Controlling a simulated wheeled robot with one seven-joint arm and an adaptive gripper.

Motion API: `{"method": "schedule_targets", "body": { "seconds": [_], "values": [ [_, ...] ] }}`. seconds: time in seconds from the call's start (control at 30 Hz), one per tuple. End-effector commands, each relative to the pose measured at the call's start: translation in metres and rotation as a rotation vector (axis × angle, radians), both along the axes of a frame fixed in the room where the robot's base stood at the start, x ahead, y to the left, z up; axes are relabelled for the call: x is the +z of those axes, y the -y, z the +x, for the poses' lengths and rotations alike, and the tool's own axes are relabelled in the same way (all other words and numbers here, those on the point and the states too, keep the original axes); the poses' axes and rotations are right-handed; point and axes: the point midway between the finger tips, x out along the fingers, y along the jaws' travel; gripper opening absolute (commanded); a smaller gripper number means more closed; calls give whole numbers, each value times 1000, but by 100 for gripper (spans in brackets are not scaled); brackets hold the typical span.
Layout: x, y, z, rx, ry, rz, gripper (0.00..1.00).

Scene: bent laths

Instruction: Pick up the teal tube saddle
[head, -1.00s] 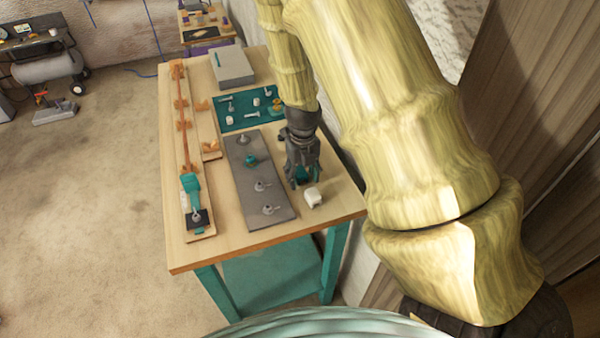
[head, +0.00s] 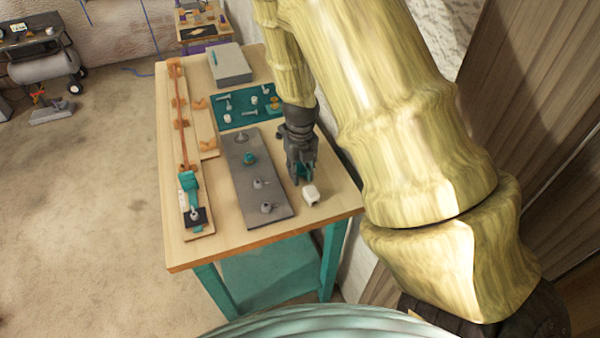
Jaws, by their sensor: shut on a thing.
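The teal tube saddle (head: 304,174) is mostly hidden between the fingers of my gripper, at the right side of the wooden table. Only some teal shows between and beside the dark fingers. My gripper (head: 301,175) points down and is shut on the saddle, low at the tabletop. I cannot tell whether the saddle touches the table.
A teal mat (head: 235,122) with small parts and a grey box (head: 230,66) are behind. A long wooden fixture (head: 205,220) runs along the left.

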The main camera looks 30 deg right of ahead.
Motion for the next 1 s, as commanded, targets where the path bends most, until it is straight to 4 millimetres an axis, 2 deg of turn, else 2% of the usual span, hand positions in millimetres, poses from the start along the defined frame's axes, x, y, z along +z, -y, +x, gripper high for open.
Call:
{"method": "schedule_targets", "body": {
  "seconds": [0.27,0.8,1.0],
  "values": [
    [29,0,1,1,3,-2,12],
    [39,-67,-96,1,0,0,12],
    [42,-84,-119,1,1,1,12]
  ]
}}
